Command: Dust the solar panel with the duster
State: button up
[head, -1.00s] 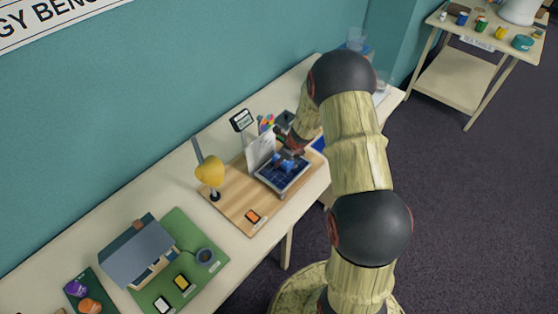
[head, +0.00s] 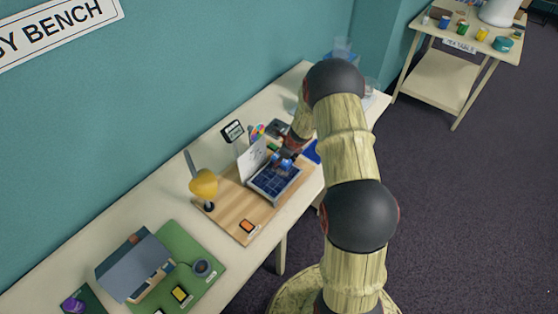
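The solar panel (head: 273,186), dark blue with a pale frame, lies on a wooden board (head: 233,208) on the long bench. The duster's blue head (head: 283,163) is at the panel's upper edge. My gripper (head: 289,154), small and dark at the end of my arm, is right behind the duster and appears shut on it. Its fingers and the duster's handle are too small and partly hidden to make out. Whether the duster touches the panel or hovers just above it, I cannot tell.
A yellow lamp (head: 204,184) and a white upright card (head: 250,159) stand close left of the panel. A small display (head: 232,131) stands behind. A model house (head: 135,263) on a green mat is lower left. A side table (head: 444,78) stands far right.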

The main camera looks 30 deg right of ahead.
jog(key=shift+w+d+r+p, duration=0.1)
jog(key=shift+w+d+p, duration=0.15)
jog(key=shift+d, duration=0.25)
jog(key=shift+w+d+p, duration=0.15)
jog(key=shift+d+p, duration=0.05)
jog(key=shift+d, duration=0.3)
jog(key=shift+r, duration=0.25)
jog(key=r+p, duration=0.5)
jog(key=r, duration=0.1)
jog(key=shift+a, duration=0.2)
jog(key=shift+s+d+f, duration=0.1)
jog(key=shift+s+d, duration=0.1)
jog(key=shift+d, duration=0.15)
jog(key=shift+a+r+p, duration=0.4)
jog(key=shift+p, duration=0.1)
jog(key=shift+a+r+p, duration=0.25)
jog(key=shift+r+p, duration=0.6)
jog(key=shift+r, duration=0.15)
jog(key=shift+f, duration=0.1)
jog(key=shift+s+f, duration=0.1)
